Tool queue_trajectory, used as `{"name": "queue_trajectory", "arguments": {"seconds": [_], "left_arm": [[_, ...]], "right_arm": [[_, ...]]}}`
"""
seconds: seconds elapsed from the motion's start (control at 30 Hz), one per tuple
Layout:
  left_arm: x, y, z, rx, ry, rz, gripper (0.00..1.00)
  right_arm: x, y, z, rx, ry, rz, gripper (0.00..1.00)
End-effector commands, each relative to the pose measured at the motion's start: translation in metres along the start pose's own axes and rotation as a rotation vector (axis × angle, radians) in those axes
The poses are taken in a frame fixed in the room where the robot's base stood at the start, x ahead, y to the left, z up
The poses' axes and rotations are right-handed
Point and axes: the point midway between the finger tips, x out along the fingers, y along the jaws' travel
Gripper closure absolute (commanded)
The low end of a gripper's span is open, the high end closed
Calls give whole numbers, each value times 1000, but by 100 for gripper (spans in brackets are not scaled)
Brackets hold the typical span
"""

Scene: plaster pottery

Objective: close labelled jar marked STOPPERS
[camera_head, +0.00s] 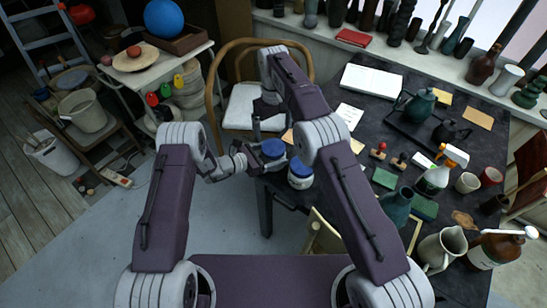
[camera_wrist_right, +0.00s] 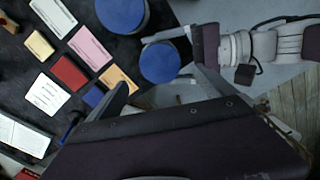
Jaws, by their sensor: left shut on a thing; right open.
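A white jar with a blue top (camera_head: 300,174) stands at the table's near left edge; its blue top (camera_wrist_right: 122,14) shows at the upper edge of the right wrist view. I cannot read its label. My left gripper (camera_head: 258,157) is shut on a round blue-topped piece (camera_head: 272,148), left of and beyond the jar. That piece (camera_wrist_right: 160,62) looks like a flat blue disc from above; its underside is hidden. My right gripper (camera_head: 268,128) is open and empty, above and just beyond the held piece. Its spread fingers (camera_wrist_right: 160,92) show in the wrist view.
The dark table (camera_head: 345,180) holds several cards, stamps, a spray bottle (camera_head: 437,174), a teal vase (camera_head: 397,205) and a pitcher (camera_head: 442,248) to the right. A wooden chair (camera_head: 240,105) stands behind the left gripper. Open floor lies left of the table.

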Motion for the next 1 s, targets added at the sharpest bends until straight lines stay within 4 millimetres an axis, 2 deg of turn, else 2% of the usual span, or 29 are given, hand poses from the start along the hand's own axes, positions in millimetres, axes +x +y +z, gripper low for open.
{"name": "queue_trajectory", "arguments": {"seconds": [0.27, 0.6, 0.7, 1.0], "left_arm": [[0, 0, 1, 1, -1, 0, 100], [0, 0, 1, 1, -1, 0, 100], [0, 0, 1, 1, -2, 0, 100], [0, 0, 1, 1, -2, 0, 100]], "right_arm": [[7, 0, 0, 0, -3, -1, 5], [62, 0, 1, 0, -3, 0, 5], [72, 0, 0, 0, -2, 0, 5], [81, 0, 0, 1, 0, 0, 5]]}}
